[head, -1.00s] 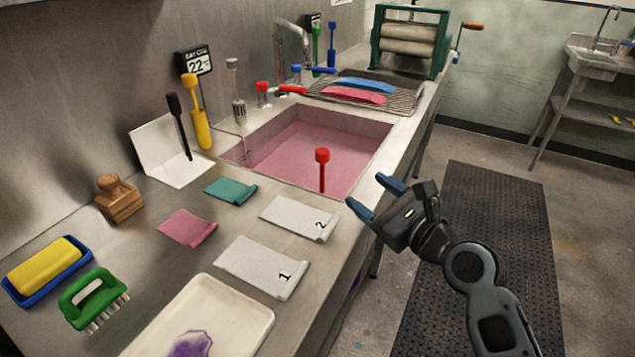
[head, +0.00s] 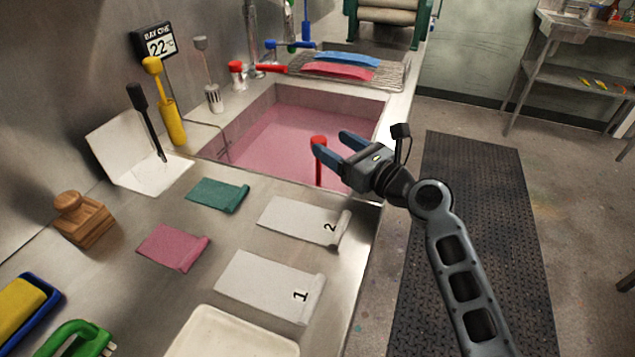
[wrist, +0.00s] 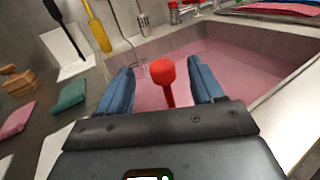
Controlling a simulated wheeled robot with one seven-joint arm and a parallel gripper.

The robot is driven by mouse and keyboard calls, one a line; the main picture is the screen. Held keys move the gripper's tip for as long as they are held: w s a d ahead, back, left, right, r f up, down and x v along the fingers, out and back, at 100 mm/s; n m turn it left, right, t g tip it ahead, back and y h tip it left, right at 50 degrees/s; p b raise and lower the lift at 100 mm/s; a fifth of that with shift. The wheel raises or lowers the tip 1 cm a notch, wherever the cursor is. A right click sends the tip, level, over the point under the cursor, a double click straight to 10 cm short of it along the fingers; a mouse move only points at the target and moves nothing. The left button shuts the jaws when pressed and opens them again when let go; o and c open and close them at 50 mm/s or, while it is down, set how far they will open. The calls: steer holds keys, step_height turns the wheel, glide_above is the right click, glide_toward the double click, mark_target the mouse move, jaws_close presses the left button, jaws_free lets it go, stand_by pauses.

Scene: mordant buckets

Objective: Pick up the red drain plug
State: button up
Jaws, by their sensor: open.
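The red drain plug (head: 319,160) stands upright in the sink (head: 228,136), which holds pink liquid. Its lower end is hidden by the liquid and the sink's near edge. My gripper (head: 332,146) is open and empty, with blue fingers, over the sink's near right corner. In the head view one fingertip overlaps the plug. In the wrist view the plug's knob (wrist: 162,72) and stem show between the two spread fingers (wrist: 160,88), a little ahead of my gripper; I cannot tell whether anything touches.
White cards numbered 1 (head: 268,286) and 2 (head: 304,221), a pink cloth (head: 172,247) and a green cloth (head: 217,194) lie on the near counter. A faucet (head: 252,45) and a rack (head: 385,72) with blue and red strips are behind the sink. A dark mat (head: 480,220) covers the floor right.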

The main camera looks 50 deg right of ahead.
mark_target(314, 137)
steer(key=shift+w+f, duration=0.55)
steer(key=shift+w, duration=0.1)
steer(key=w, duration=0.6)
steer(key=shift+d+p, duration=0.4)
steer(key=shift+d, duration=0.05)
steer(key=shift+c, duration=0.5)
jaws_close()
